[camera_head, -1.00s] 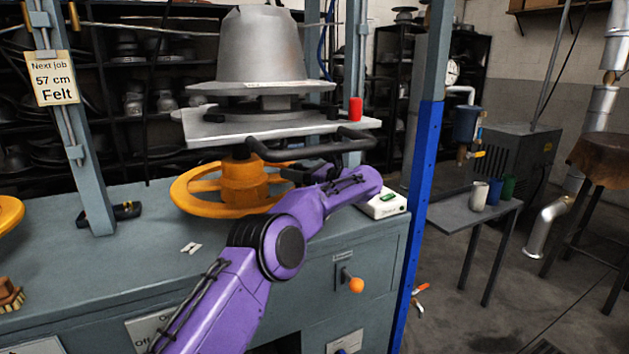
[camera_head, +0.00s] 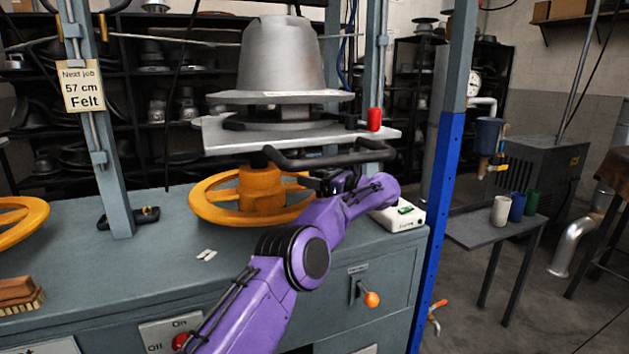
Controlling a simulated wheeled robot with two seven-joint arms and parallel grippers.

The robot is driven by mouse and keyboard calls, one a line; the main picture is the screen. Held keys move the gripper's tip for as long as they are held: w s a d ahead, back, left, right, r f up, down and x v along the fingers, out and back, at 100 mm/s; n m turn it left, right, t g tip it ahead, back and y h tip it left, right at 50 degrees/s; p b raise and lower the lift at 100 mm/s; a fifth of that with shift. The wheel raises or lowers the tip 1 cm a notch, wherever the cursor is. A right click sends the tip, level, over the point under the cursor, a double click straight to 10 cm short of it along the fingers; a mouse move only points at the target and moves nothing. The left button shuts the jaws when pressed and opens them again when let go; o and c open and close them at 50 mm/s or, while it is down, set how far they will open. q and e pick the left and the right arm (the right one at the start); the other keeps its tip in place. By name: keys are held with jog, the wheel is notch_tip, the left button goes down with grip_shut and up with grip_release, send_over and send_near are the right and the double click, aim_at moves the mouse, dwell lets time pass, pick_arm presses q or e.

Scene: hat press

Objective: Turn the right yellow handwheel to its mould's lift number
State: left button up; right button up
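The right yellow handwheel (camera_head: 262,200) lies flat above the bench, on an upright hub under the press plate (camera_head: 225,135). A grey metal hat mould (camera_head: 282,60) stands on that plate. A second yellow handwheel (camera_head: 22,222) is cut off at the left edge. A sign (camera_head: 80,87) reads "Next job 57 cm Felt". My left gripper (camera_head: 322,185) is at the right handwheel's right side, under the black bar. My purple wrist partly hides it, so its fingers and any contact with the rim are unclear. My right gripper is not in view. No lift number is readable.
A black bent bar (camera_head: 330,158) runs in front of the plate, just above my wrist. A red cylinder (camera_head: 375,119) stands on the plate. A white box (camera_head: 400,217) sits right of the wheel. A blue-grey post (camera_head: 448,190) stands at the bench's right end. A brush (camera_head: 20,292) lies at left.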

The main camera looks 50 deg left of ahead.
pick_arm(q)
jog(key=shift+d+f, duration=0.1)
jog(key=v, duration=1)
jog(key=shift+d+p, duration=0.2)
jog(key=shift+p, duration=0.25)
